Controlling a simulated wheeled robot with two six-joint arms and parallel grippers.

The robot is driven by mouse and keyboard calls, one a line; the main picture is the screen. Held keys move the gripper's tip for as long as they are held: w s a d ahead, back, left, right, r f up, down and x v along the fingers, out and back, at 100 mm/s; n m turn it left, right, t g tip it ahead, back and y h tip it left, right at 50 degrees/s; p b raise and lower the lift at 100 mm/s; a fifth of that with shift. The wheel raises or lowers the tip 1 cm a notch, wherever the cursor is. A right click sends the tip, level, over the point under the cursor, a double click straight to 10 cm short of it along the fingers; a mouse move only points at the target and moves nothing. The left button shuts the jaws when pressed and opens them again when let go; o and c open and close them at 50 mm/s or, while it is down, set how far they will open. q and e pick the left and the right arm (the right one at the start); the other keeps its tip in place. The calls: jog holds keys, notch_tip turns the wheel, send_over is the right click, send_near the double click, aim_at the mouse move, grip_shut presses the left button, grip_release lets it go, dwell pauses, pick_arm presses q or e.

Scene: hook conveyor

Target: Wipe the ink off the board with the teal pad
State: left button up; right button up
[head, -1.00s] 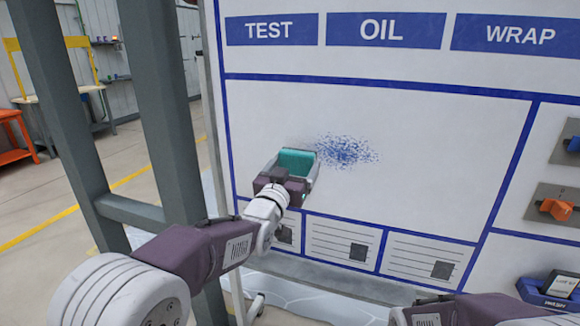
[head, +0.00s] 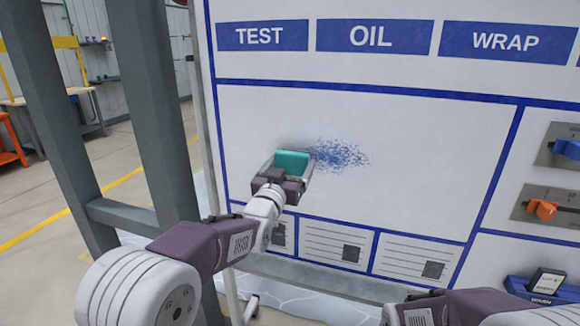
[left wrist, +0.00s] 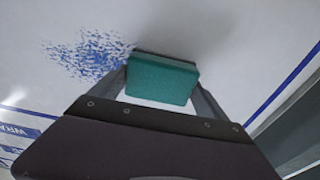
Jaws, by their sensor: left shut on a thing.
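The whiteboard (head: 430,150) fills the middle and right of the head view. A speckled blue ink patch (head: 341,154) lies on its open white panel; it also shows in the left wrist view (left wrist: 88,55). My left gripper (head: 290,167) is shut on the teal pad (head: 292,162), which is at the board just left of the ink. The left wrist view shows the pad (left wrist: 162,79) between the two fingers, close to the board; I cannot tell if it touches. My right arm shows at the bottom right, its gripper out of view.
Blue labels TEST, OIL and WRAP (head: 508,42) run along the top of the board. Cards (head: 337,240) line the area below the ink panel. Blue and orange switches (head: 543,209) are at the right. A grey post (head: 155,120) stands left of the board.

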aim_at(303, 168)
pick_arm(q)
jog(key=shift+x, duration=0.8)
jog(key=shift+s+d+f, duration=0.1)
jog(key=shift+s+d, duration=0.1)
jog(key=shift+d, duration=0.35)
jog(key=shift+s+d+f, duration=0.1)
jog(key=shift+s+d, duration=0.1)
jog(key=shift+d, duration=0.3)
jog(key=shift+s+d+r, duration=0.1)
jog(key=shift+s+d, duration=0.15)
jog(key=shift+d, duration=0.3)
jog(key=shift+s+d, duration=0.2)
jog(key=shift+d, duration=0.65)
jog(key=shift+s+d, duration=0.2)
jog(key=shift+d, duration=0.65)
jog(key=shift+s+d+r+p, duration=0.1)
jog(key=shift+s+d+p, duration=0.15)
jog(key=shift+d+p, duration=0.35)
jog(key=shift+s+d+r+p, duration=0.1)
jog(key=shift+s+d+p, duration=0.15)
jog(key=shift+d, duration=0.5)
jog(key=shift+d+f, duration=0.1)
jog(key=shift+d, duration=0.2)
